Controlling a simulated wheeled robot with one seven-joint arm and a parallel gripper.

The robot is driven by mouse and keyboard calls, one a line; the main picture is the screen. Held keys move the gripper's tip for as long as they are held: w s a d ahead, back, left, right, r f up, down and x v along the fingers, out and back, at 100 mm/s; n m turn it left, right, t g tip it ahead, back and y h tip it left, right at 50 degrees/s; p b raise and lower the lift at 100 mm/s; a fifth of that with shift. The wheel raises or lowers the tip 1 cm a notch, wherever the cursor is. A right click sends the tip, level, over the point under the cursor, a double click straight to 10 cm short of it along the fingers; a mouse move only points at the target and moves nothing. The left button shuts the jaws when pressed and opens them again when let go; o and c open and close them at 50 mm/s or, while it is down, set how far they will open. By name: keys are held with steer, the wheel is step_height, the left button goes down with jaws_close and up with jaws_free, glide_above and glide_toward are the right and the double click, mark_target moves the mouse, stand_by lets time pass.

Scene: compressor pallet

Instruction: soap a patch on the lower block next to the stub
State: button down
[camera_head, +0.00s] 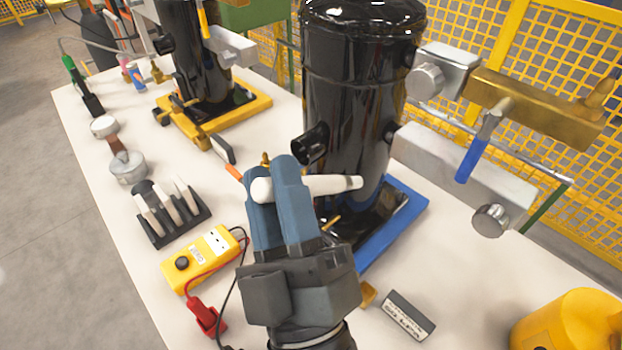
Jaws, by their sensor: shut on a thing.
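My gripper (275,178) has blue fingers and is shut on a white stick (335,184). The stick lies about level, its tip pointing right in front of the tall black compressor (345,90). I cannot tell whether the tip touches the shell. The lower block (455,170) is a long pale grey bar right of the compressor, with a round metal stub (490,220) at its lower front. A smaller grey block (447,68) sits higher up. A short black pipe stub (309,146) sticks out of the compressor's left side, above the gripper. The stick is apart from the lower block in the picture.
A dark rack (172,228) holds several similar white sticks. A yellow meter (205,257) with leads lies left of my arm. A brass bar (535,108) and a blue-handled tool (472,158) are at right. A dark labelled box (408,315) and yellow container (570,322) stand in front.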

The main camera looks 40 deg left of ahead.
mark_target(313, 180)
steer(key=shift+w+d+r+p, duration=0.1)
steer(key=shift+w+p, duration=0.8)
steer(key=shift+w, duration=0.25)
steer(key=shift+w+d+r+p, duration=0.1)
steer(key=shift+w+p, duration=0.8)
steer(key=shift+w, duration=0.2)
steer(key=shift+w+d+f+p, duration=0.1)
steer(key=shift+w+p, duration=0.25)
steer(key=shift+w, duration=0.4)
steer(key=shift+w+d+f+p, duration=0.1)
steer(key=shift+w+p, duration=0.2)
steer(key=shift+w, duration=0.45)
steer(key=shift+w+p, duration=0.35)
steer(key=shift+w, duration=0.4)
steer(key=shift+d, duration=0.1)
steer(key=shift+d+p, duration=1.7)
steer(key=shift+d, duration=1.65)
steer(key=shift+a+b, duration=1.65)
steer(key=shift+a, duration=1.8)
steer(key=shift+s, duration=0.1)
